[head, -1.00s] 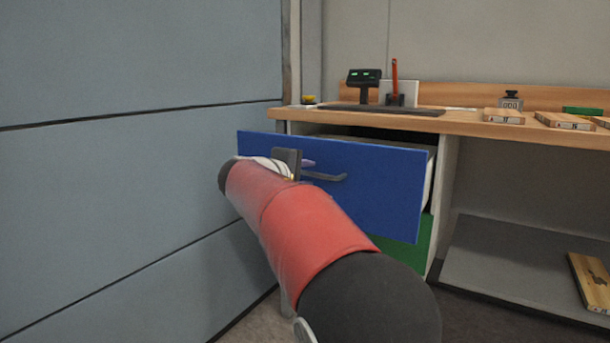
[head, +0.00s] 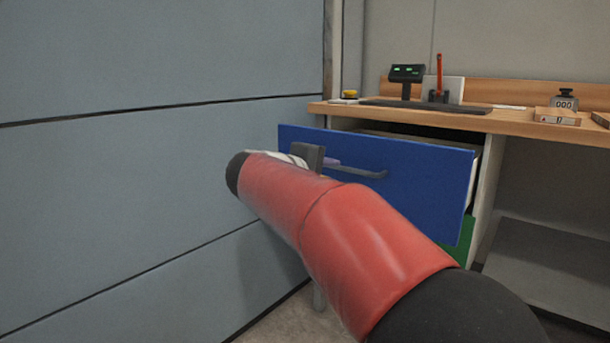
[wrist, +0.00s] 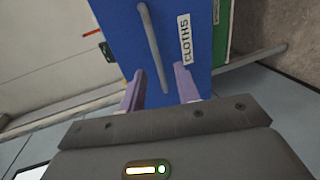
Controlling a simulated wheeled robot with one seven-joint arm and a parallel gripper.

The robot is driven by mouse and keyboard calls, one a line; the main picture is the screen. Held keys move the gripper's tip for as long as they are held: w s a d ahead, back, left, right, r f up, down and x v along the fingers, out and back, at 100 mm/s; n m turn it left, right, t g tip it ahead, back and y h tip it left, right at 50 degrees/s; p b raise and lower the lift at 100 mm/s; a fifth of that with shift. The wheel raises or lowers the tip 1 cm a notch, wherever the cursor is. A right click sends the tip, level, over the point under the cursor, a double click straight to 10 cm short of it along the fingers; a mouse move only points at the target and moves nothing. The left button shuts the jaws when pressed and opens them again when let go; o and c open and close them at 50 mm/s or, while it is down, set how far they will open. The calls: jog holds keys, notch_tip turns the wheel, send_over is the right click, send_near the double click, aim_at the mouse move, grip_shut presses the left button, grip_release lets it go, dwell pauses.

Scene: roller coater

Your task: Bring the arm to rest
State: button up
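My gripper shows in the wrist view (wrist: 160,88) with its two purple fingers apart and nothing between them. It is in front of the blue drawer front, which also carries a "CLOTHS" label (wrist: 185,40). The drawer's grey bar handle (wrist: 152,45) lies just beyond the fingers, and I see no grip on it. In the head view my red arm reaches forward and its wrist end hides most of the gripper; the blue drawer (head: 415,195) stands pulled out behind it.
A grey panelled wall (head: 150,190) rises close on the left of my arm. The wooden bench top (head: 480,122) holds a scale display (head: 407,74), a weight (head: 565,98) and wooden blocks. A green drawer (head: 462,245) is below the blue one. An open grey shelf (head: 550,262) is at the right.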

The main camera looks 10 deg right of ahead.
jog(key=s+d+f+m+g+y+p, duration=0.2)
jog(key=s+f+y+p, duration=0.1)
jog(key=s, duration=0.5)
jog(key=s+d+f+m+g+y+p, duration=0.1)
jog(key=s+f+y+p, duration=0.15)
jog(key=s, duration=0.55)
jog(key=s+a+f+m+y+p, duration=0.2)
jog(key=s+a+f+y, duration=0.1)
jog(key=s, duration=0.4)
jog(key=s+a+f+m+y+p, duration=0.2)
jog(key=s+a+f+y+p, duration=0.1)
jog(key=s, duration=0.5)
jog(key=shift+a+f+g+y, duration=0.35)
jog(key=shift+a+f+g, duration=0.05)
jog(key=shift+a+f, duration=0.1)
jog(key=shift+d, duration=0.1)
